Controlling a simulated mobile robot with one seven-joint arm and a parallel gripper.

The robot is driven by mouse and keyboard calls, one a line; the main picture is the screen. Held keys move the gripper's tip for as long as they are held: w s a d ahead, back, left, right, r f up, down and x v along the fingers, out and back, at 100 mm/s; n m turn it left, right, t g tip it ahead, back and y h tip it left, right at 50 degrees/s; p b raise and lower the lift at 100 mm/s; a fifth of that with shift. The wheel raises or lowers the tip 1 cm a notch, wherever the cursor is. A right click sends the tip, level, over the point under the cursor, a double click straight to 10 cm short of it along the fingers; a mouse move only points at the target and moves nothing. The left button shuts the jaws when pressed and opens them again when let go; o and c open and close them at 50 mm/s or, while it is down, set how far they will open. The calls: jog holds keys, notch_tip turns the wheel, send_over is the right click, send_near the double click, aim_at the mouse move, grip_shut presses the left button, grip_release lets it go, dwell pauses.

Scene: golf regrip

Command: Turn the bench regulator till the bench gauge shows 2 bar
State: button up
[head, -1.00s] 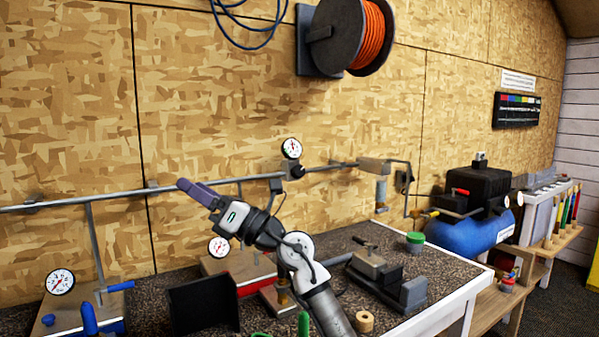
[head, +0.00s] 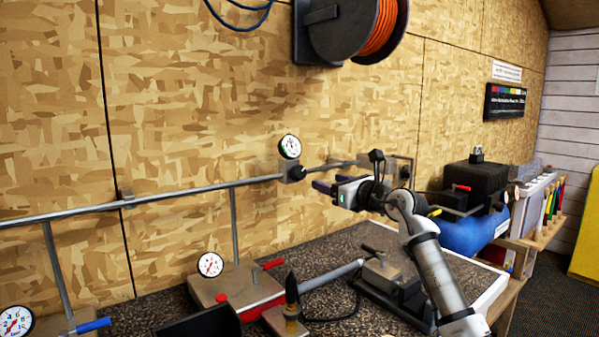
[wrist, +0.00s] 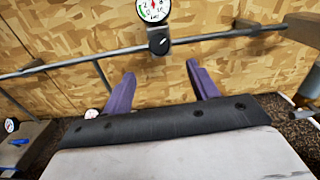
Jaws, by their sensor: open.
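A small round white gauge (head: 289,146) sits on the wall pipe, above a regulator with a black knob (head: 297,174). In the wrist view, the gauge (wrist: 153,9) is cut by the top edge. It has a green arc and a red needle, but I cannot read its value. The knob (wrist: 159,42) there faces me with a pale mark. My gripper (head: 322,186) is open and empty, with purple fingers pointing toward the knob from the right in the head view. In the wrist view, the fingers (wrist: 162,78) are apart, and the knob shows beyond the gap, untouched.
The wall pipe (head: 180,194) runs left and right of the regulator. Below are a red-based box with another gauge (head: 210,265), a dark cone-tipped piece (head: 292,290) and a vise-like block (head: 383,275). A blue-levered gauge station (head: 15,322) is at lower left. An orange hose reel (head: 358,28) hangs above.

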aim_at(302, 173)
jog(key=p+x, duration=0.3)
jog(key=x, duration=0.8)
jog(key=shift+a+p, duration=0.15)
jog(key=shift+p, duration=0.2)
jog(key=shift+w+a, duration=0.3)
jog(key=shift+w, duration=0.1)
jog(key=c, duration=1)
jog(key=shift+w+d+r+n+g+y+p, duration=0.1)
jog(key=shift+n+g+y+p, duration=0.4)
jog(key=shift+n, duration=0.7)
jog(key=shift+n+g+y+p, duration=0.4)
jog(key=shift+n+p, duration=0.1)
jog(key=shift+n, duration=0.7)
jog(key=shift+n+g, duration=0.3)
jog(key=shift+n, duration=0.3)
jog(key=o, duration=1)
